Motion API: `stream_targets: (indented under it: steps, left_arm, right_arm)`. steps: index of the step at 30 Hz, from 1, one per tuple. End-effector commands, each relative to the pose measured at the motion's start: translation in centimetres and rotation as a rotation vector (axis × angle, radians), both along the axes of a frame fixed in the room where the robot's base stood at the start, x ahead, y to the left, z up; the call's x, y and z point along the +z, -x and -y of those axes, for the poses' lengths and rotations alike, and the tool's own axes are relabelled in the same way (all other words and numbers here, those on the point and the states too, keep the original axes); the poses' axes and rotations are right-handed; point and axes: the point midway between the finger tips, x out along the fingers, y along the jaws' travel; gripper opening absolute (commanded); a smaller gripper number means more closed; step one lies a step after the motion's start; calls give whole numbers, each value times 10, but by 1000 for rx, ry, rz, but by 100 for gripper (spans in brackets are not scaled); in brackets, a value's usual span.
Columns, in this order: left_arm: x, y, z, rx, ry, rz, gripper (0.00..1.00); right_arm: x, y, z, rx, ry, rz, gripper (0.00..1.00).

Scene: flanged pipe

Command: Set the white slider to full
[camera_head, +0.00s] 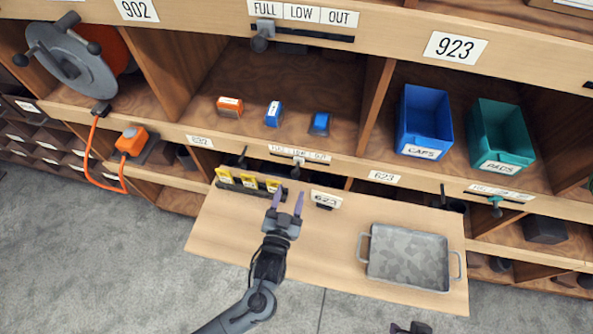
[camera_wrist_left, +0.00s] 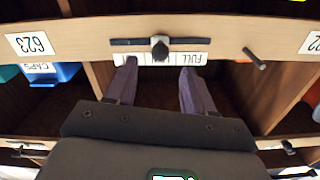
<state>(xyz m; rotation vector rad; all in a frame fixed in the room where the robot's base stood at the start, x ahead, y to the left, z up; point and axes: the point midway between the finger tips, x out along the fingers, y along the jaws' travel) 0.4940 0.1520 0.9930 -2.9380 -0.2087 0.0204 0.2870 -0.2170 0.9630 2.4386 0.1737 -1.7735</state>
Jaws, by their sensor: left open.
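The white slider (camera_head: 298,161) sits on the shelf-front rail under a FULL / LOW / OUT label strip (camera_head: 300,153), by the middle word LOW. In the left wrist view, which is upside down, its knob (camera_wrist_left: 159,46) looks dark in shadow, mid-track, with FULL (camera_wrist_left: 189,59) to its right. My left gripper (camera_head: 287,202) is open and empty, below and in front of the slider. In the left wrist view its two fingers (camera_wrist_left: 157,92) stand apart, pointing at the label strip, and do not grip the knob. A dark part at the bottom edge seems to be my right gripper (camera_head: 410,328), mostly cut off.
A grey slider (camera_head: 262,36) is above and a teal slider (camera_head: 496,205) at right. A dark handle (camera_head: 242,157) projects left of the white slider.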

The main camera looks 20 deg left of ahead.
Motion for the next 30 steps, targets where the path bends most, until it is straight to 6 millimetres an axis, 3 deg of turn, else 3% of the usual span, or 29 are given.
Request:
stream_targets:
  steps: [9,15,21,30]
  left_arm:
    - [2,-52,-7,1,-1,2,53]
    - [1,-77,-11,1,0,1,53]
    - [1,-88,-13,1,1,-1,53]
    - [0,-89,-13,0,1,-1,53]
  right_arm:
    - [1,0,2,6,8,1,43]
    - [0,0,2,6,8,1,43]
    - [0,0,2,4,7,1,43]
    - [-1,0,0,0,1,0,43]
